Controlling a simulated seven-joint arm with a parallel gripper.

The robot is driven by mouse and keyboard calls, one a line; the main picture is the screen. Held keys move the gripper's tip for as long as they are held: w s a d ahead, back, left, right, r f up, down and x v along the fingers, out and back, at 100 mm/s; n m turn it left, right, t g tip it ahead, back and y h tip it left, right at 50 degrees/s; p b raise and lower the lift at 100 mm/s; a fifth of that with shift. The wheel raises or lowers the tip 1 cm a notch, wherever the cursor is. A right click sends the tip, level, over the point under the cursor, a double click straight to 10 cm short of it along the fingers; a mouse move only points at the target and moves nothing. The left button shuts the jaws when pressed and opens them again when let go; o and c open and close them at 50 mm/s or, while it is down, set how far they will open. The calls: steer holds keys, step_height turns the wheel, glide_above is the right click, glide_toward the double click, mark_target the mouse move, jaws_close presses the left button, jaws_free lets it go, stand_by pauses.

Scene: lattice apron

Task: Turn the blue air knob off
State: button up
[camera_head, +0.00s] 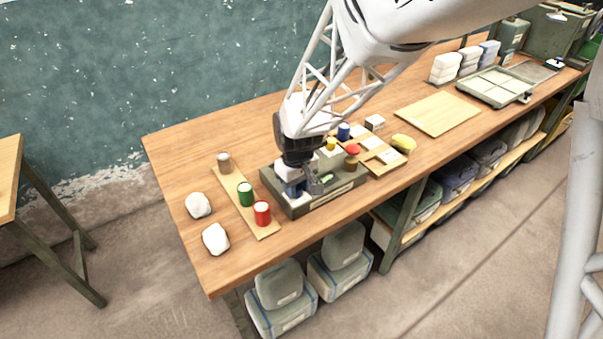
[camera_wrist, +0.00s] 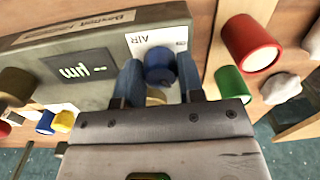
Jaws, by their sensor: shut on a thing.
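The blue air knob (camera_wrist: 160,66) sits on a white plate marked AIR (camera_wrist: 152,38) at one end of a grey-green panel box (camera_wrist: 108,42). In the wrist view my gripper (camera_wrist: 160,78) has a blue-grey finger on each side of the knob and is shut on it. In the head view my gripper (camera_head: 296,188) reaches down onto the left end of the panel box (camera_head: 330,197) and largely hides the knob. The knob's pointer or setting cannot be made out. A dark display (camera_wrist: 77,68) is beside the AIR plate.
A wooden strip left of the box carries a red can (camera_head: 262,213), a green can (camera_head: 245,194) and a grey-brown can (camera_head: 224,162). Two white lumps (camera_head: 215,239) lie farther left. A red-topped item (camera_head: 352,150) and blue cylinder (camera_head: 344,131) stand close behind the box.

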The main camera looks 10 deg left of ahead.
mark_target(298, 187)
steer(key=m, duration=0.6)
stand_by(0.4)
steer(key=o, duration=0.9)
steer(key=shift+r, duration=0.1)
steer(key=shift+r, duration=3.85)
steer(key=shift+d, duration=0.1)
